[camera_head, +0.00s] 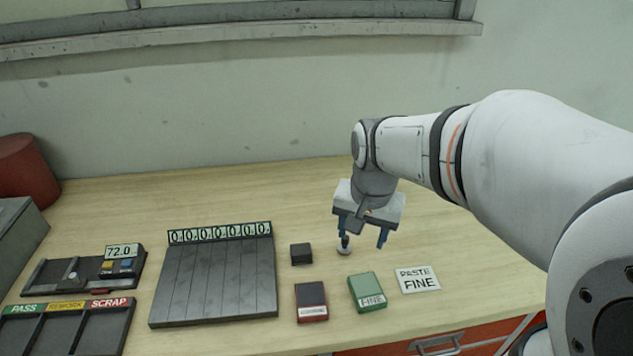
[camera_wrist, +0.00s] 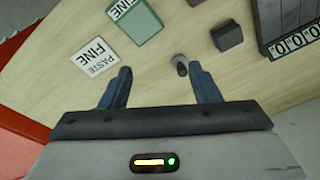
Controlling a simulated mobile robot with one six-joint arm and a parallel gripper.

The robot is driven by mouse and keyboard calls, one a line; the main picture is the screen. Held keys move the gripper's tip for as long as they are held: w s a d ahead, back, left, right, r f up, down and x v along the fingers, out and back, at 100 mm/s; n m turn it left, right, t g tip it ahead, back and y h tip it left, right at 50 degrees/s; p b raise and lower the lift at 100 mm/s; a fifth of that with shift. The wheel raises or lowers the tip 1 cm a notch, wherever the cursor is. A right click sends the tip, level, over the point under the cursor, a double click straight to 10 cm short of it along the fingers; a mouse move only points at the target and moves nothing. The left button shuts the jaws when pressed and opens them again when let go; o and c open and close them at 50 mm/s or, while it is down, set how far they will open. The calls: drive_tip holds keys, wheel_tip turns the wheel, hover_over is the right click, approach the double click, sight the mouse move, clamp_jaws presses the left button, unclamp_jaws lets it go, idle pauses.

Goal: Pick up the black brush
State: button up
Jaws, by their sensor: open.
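In the wrist view the brush (camera_wrist: 180,64) shows just beyond my fingertips, closer to the right finger than the left. My gripper (camera_head: 362,240) points down above the table with its two blue fingers spread and nothing between them. Its left finger in the head view partly overlaps the brush handle; I cannot tell whether they touch. The open fingers also show in the wrist view (camera_wrist: 160,70).
Near the brush are a small black block (camera_head: 301,253), a dark red box (camera_head: 311,303), a green FINE box (camera_head: 366,292) and a PASTE FINE card (camera_head: 417,279). A grey ribbed tray (camera_head: 212,285) with number tiles lies left. Table behind and right of my gripper is clear.

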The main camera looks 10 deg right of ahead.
sight(346, 237)
drive_tip(key=w+f+m, duration=0.1)
drive_tip(key=w, duration=0.2)
drive_tip(key=w+f+m+g, duration=0.1)
drive_tip(key=w+f+m, duration=0.1)
drive_tip(key=w, duration=0.1)
drive_tip(key=w+f+m, duration=0.2)
drive_tip(key=w, duration=0.1)
drive_tip(key=shift+w+g, duration=0.15)
drive_tip(key=shift+g, duration=0.15)
drive_tip(key=shift+w+f+m, duration=0.2)
drive_tip(key=shift+f+m, duration=0.05)
drive_tip(key=shift+m, duration=0.05)
wheel_tip(346, 237, down, 8)
drive_tip(key=shift+a+r+p, duration=0.1)
drive_tip(key=shift+r+p, duration=0.05)
drive_tip(key=shift+p, duration=0.4)
drive_tip(key=shift+c, duration=0.2)
drive_tip(key=c, duration=1)
